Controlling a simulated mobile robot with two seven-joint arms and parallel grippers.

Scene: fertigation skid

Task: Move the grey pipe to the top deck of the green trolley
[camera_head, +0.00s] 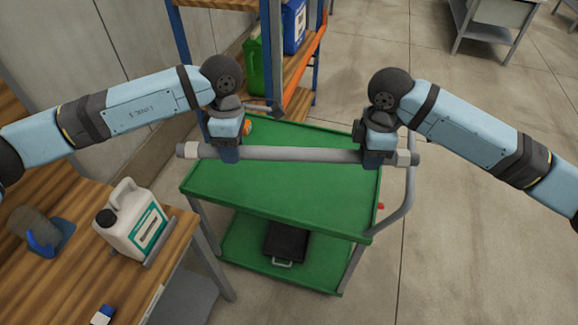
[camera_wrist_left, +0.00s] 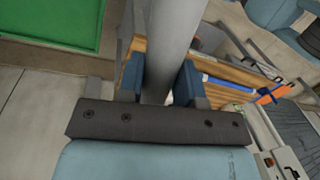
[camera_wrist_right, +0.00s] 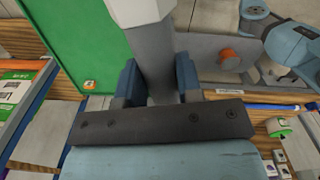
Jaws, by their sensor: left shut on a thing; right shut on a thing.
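The grey pipe (camera_head: 295,154) lies level across the head view, with white collars near both ends. My left gripper (camera_head: 229,155) is shut on it near its left end, and the pipe also shows between the fingers in the left wrist view (camera_wrist_left: 170,40). My right gripper (camera_head: 375,158) is shut on it near its right end, and the right wrist view shows the pipe (camera_wrist_right: 155,55) too. The green trolley (camera_head: 285,190) is under the pipe in the head view, its top deck otherwise mostly bare. I cannot tell how high the pipe is above the deck.
A black case (camera_head: 287,241) lies on the trolley's lower deck. At left, a wooden bench (camera_head: 60,275) holds a white jug (camera_head: 131,220) and a grey-and-blue object (camera_head: 40,230). A shelf (camera_head: 300,72) with green and blue canisters stands behind. Open floor (camera_head: 480,230) is at right.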

